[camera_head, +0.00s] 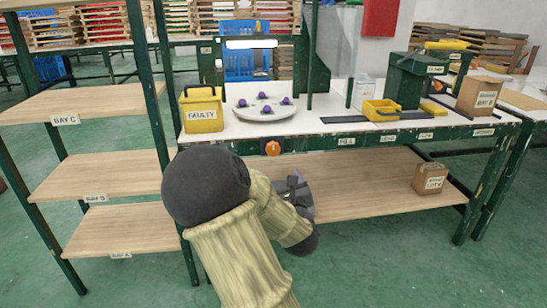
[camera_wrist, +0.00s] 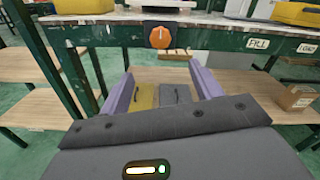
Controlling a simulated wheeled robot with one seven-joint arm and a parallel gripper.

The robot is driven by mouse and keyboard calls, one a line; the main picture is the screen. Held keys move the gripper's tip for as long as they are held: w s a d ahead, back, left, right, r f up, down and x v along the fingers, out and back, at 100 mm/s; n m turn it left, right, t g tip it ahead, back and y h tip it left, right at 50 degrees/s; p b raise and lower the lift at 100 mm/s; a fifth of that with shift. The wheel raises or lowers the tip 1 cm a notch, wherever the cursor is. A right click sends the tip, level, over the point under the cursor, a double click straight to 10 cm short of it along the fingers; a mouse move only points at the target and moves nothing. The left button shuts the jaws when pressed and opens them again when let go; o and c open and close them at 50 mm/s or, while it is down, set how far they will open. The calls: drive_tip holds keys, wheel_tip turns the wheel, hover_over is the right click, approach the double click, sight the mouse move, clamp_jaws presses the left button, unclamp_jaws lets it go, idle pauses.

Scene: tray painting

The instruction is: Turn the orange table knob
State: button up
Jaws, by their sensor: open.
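The orange table knob (camera_head: 272,147) sits on the green front edge of the table, below the white top. In the wrist view the knob (camera_wrist: 160,37) is ahead, at the upper middle, between and beyond the fingertips. My gripper (camera_wrist: 163,92) is open, with its two purple fingers apart and nothing held between them. It is apart from the knob and lower than it in the picture. In the head view my arm hides most of my gripper (camera_head: 297,180), which shows in front of the lower shelf.
A yellow FAULTY bin (camera_head: 203,110) and a white round plate (camera_head: 264,112) with several purple pieces stand on the table above. A FILL label (camera_wrist: 258,43) is right of the knob. A wooden lower shelf (camera_head: 365,180) holds a brown box (camera_head: 429,179). Wooden bay shelves (camera_head: 105,174) stand at left.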

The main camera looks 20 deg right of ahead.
sight(273, 150)
drive_tip(key=b+x, duration=0.4)
drive_tip(key=x, duration=1.3)
drive_tip(key=shift+w+f+b, duration=0.1)
drive_tip(key=shift+w+b, duration=0.1)
drive_tip(key=shift+b, duration=0.2)
drive_tip(key=c, duration=1)
